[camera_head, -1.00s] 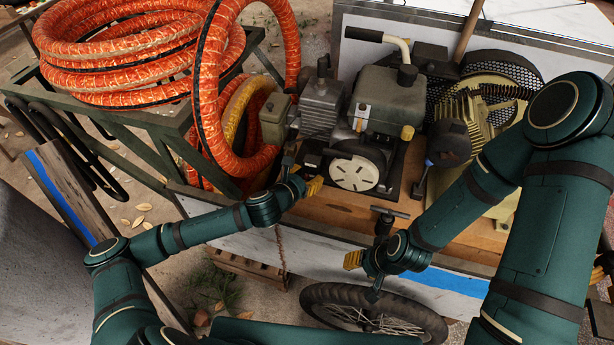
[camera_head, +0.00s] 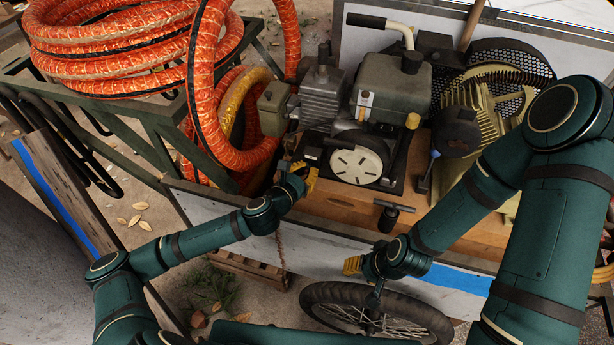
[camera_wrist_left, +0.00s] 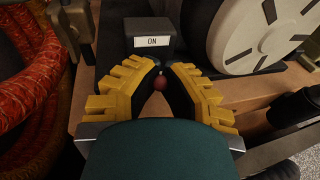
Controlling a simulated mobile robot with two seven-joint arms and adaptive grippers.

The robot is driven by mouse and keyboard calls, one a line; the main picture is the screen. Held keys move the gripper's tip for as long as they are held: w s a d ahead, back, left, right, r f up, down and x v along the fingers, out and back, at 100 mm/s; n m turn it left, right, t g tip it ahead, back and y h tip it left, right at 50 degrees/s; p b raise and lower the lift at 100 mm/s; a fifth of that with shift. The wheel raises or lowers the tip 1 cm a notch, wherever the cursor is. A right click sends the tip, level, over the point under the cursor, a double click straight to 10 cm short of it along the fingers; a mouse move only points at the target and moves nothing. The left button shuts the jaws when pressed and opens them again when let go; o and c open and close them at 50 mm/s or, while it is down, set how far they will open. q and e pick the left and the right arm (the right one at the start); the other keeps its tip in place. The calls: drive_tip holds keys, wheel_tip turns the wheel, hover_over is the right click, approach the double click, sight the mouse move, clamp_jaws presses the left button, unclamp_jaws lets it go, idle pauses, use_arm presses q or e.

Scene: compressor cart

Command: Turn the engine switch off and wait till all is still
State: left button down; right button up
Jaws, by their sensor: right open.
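The engine (camera_head: 372,140) sits on the cart's wooden deck, with a round pale slotted cover (camera_head: 356,164) on its front. In the left wrist view a black switch box (camera_wrist_left: 149,28) carries a white label reading "ON". A small dark red ball (camera_wrist_left: 160,83) shows just below it, between my left fingers. My left gripper (camera_head: 308,177) has yellow ribbed fingers at the deck's front left. In the wrist view it (camera_wrist_left: 164,70) is parted, with a narrow gap at the tips; contact with the ball is unclear. My right gripper (camera_head: 354,264) is open and empty in front of the cart.
A black T-handle (camera_head: 393,206) stands at the deck's front edge. A blue-tipped lever (camera_head: 432,158) is right of the engine. Orange hoses (camera_head: 120,45) lie coiled on a green rack at left, one loop hanging close beside my left gripper. A wheel (camera_head: 375,315) is below.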

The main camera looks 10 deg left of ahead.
use_arm(q)
drive_tip(key=shift+f+t+h+b, duration=0.4)
drive_tip(key=shift+f+t+b, duration=0.4)
drive_tip(key=shift+b, duration=1.2)
drive_tip(key=shift+r+m+t+h, duration=0.3)
drive_tip(key=shift+m+t, duration=0.1)
drive_tip(key=shift+t, duration=0.2)
drive_tip(key=c, duration=1)
unclamp_jaws()
drive_tip(key=shift+s+f, duration=0.1)
drive_tip(key=shift+s, duration=0.05)
drive_tip(key=v, duration=1.2)
